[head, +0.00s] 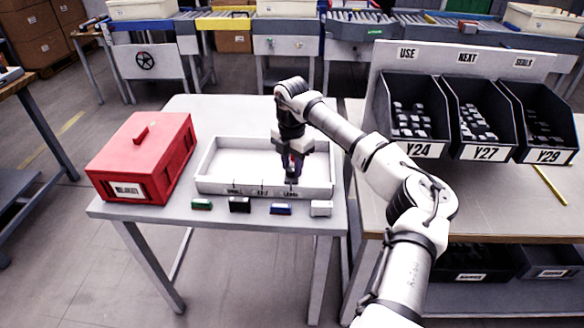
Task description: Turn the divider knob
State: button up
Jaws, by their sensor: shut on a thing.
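A shallow white tray (212,184) stands on the grey table, with small dark labels and short upright marks along its front wall. My gripper (292,176) points down at the right part of that front wall, close to the rightmost mark. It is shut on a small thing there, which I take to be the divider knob. The fingers hide most of the knob, so its turn angle cannot be told. No separate divider plate can be made out inside the tray.
A red box (143,157) stands left of the tray. Along the front edge lie a green block (202,204), a black block (239,205), a blue block (280,209) and a white block (321,208). Black bins (415,112) stand on the right bench.

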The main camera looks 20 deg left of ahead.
jog(key=n+b, duration=0.1)
jog(key=n, duration=0.2)
jog(key=shift+n, duration=0.4)
jog(key=n+b, duration=0.1)
jog(key=n, duration=0.2)
jog(key=shift+n, duration=0.3)
jog(key=n, duration=0.3)
jog(key=shift+n+b, duration=0.3)
jog(key=shift+b, duration=0.05)
jog(key=shift+r+n, duration=0.1)
jog(key=shift+n, duration=1.5)
jog(key=o, duration=1)
jog(key=shift+c, duration=0.2)
